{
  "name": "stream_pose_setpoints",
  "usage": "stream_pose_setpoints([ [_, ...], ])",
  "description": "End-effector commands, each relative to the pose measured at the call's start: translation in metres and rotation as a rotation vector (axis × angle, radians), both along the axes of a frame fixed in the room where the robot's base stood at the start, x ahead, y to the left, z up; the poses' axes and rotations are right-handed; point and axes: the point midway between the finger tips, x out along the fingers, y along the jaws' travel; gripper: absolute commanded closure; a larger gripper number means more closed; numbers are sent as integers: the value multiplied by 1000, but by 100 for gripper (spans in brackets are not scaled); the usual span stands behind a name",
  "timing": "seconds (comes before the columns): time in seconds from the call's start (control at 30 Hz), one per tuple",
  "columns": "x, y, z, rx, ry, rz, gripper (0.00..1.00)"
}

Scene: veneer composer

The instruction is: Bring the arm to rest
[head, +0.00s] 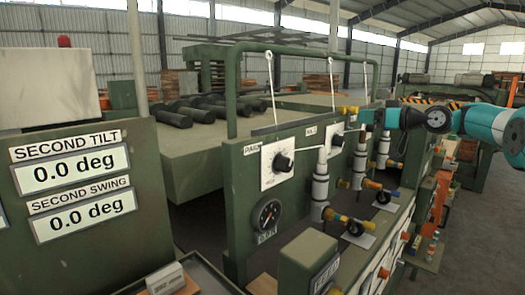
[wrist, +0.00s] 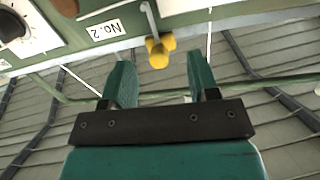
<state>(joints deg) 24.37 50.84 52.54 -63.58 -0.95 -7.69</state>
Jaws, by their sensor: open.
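My gripper (wrist: 160,68) shows in the wrist view as two teal fingers spread wide on a dark crossbar, open with nothing held. A yellow knob (wrist: 160,50) on a thin grey stem shows ahead, near the fingertips and between them in the picture; I cannot tell the gap in depth. In the head view my gripper (head: 370,117) is at the right end of the dial panel, small and partly hard to make out. A yellow knob (head: 348,111) is just left of it. My teal arm reaches in from the right edge.
The green panel carries dials (head: 283,162), a pressure gauge (head: 267,215) and several valves with yellow and orange fittings (head: 334,214) below my arm. A green rail frame (head: 231,95) rises at left. A "No.2" label (wrist: 106,29) shows in the wrist view. Grey floor (head: 475,225) lies open at right.

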Motion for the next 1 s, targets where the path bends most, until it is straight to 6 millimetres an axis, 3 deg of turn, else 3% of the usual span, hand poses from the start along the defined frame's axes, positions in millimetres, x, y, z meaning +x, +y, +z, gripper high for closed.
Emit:
stream_pose_setpoints([
  [0.17, -21, 38, -29, -26, 242, -107, 45],
  [0.27, -52, 57, -57, -63, 404, -178, 45],
  [0.37, -99, 73, -90, -117, 570, -247, 45],
  [0.47, -160, 82, -124, -185, 732, -316, 45],
  [0.6, -247, 82, -163, -289, 919, -403, 45],
  [0.7, -300, 77, -182, -355, 1015, -452, 45],
  [0.93, -404, 58, -212, -495, 1177, -545, 45],
  [1.0, -407, 79, -232, -492, 1169, -466, 45],
])
